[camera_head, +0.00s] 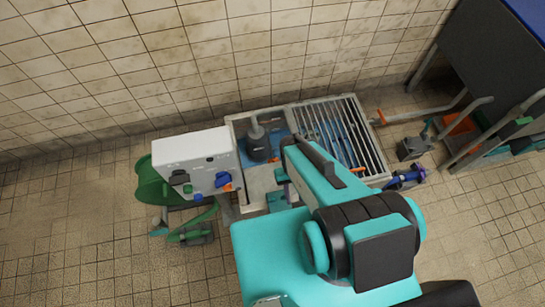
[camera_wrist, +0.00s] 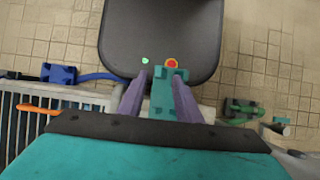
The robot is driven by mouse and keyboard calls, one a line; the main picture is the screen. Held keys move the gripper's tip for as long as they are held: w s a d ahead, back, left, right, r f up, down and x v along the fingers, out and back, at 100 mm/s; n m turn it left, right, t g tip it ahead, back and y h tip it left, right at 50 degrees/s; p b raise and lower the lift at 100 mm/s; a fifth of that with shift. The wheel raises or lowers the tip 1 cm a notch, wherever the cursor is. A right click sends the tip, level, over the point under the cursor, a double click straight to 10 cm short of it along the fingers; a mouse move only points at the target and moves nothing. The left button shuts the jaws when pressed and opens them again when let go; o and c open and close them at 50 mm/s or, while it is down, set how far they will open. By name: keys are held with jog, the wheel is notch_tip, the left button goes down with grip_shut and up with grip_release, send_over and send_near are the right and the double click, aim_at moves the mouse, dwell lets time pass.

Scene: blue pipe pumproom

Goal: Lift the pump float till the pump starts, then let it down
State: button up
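The dark grey pump (camera_head: 257,146) stands upright in the left, uncovered part of a floor pit (camera_head: 262,178). I cannot make out the float for certain; my arm hides part of the pit's near side. My gripper (camera_wrist: 159,74) shows in the wrist view as two purple fingers, standing apart. A teal piece (camera_wrist: 164,100) shows between them; I cannot tell whether it touches them or lies below. In the head view, my arm reaches over the pit's near right side. A white control box (camera_head: 195,155) with dark, blue and orange parts stands left of the pit.
A barred grate (camera_head: 335,135) covers the pit's right part and also shows in the wrist view (camera_wrist: 30,112). A green hose reel (camera_head: 152,183) is left of the box. A blue valve (camera_head: 405,178) lies right.

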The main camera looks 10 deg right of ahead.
jog(key=shift+o, duration=0.2)
jog(key=shift+o, duration=0.8)
jog(key=n+t+b, duration=0.4)
jog(key=t+b, duration=0.1)
jog(key=b, duration=4.4)
send_over(274, 159)
notch_tip(274, 159, down, 25)
jog(key=shift+w+r, duration=0.2)
jog(key=shift+r, duration=0.05)
jog(key=shift+f, duration=0.1)
notch_tip(274, 159, down, 14)
jog(key=b, duration=0.5)
jog(key=shift+r+b, duration=0.2)
jog(key=shift+b, duration=0.15)
